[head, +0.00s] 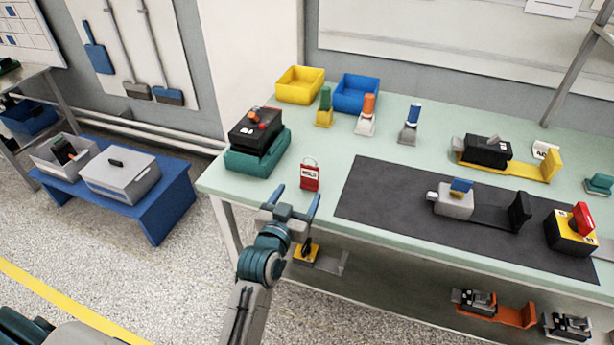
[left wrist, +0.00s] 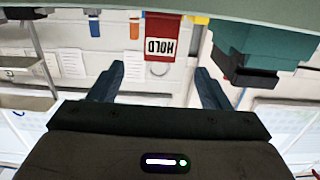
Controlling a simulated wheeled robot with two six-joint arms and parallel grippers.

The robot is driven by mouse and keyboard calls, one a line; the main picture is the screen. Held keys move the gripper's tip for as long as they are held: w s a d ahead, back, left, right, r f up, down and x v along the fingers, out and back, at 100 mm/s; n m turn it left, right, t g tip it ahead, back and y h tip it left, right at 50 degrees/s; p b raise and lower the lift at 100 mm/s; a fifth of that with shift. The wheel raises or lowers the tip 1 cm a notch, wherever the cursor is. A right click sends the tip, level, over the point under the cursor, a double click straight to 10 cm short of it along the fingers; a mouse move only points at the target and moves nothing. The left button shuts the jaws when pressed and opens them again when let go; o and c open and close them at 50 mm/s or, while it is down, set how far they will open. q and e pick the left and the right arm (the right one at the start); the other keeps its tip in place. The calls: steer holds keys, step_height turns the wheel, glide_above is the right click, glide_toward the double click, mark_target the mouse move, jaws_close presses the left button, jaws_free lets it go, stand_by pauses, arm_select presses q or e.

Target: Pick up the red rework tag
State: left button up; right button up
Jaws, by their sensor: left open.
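The red rework tag (head: 310,176) stands near the front left edge of the pale green bench, with a white panel reading HOLD and a loop on top. My left gripper (head: 291,203) is open and empty, just in front of the tag and apart from it. In the left wrist view, which looks upside down, the tag (left wrist: 161,38) shows beyond and between the two open fingers (left wrist: 160,85). My right gripper is not in view.
A black device on a teal stand (head: 257,148) is left of the tag. A dark mat (head: 385,195) with a grey fixture lies to the right. Yellow (head: 300,86) and blue (head: 356,94) bins stand behind. Bare bench surrounds the tag.

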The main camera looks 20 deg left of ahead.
mark_target(309, 172)
arm_select(q)
steer(key=w, duration=0.2)
steer(key=w+r+p, duration=0.1)
steer(key=w, duration=0.2)
steer(key=shift+w, duration=0.25)
steer(key=shift+w+d+f+p, duration=0.1)
steer(key=shift+w+p, duration=0.3)
steer(key=shift+w, duration=0.5)
steer(key=w, duration=0.2)
steer(key=w+f+p, duration=0.1)
steer(key=w, duration=0.1)
steer(key=shift+c, duration=0.4)
steer(key=c, duration=1)
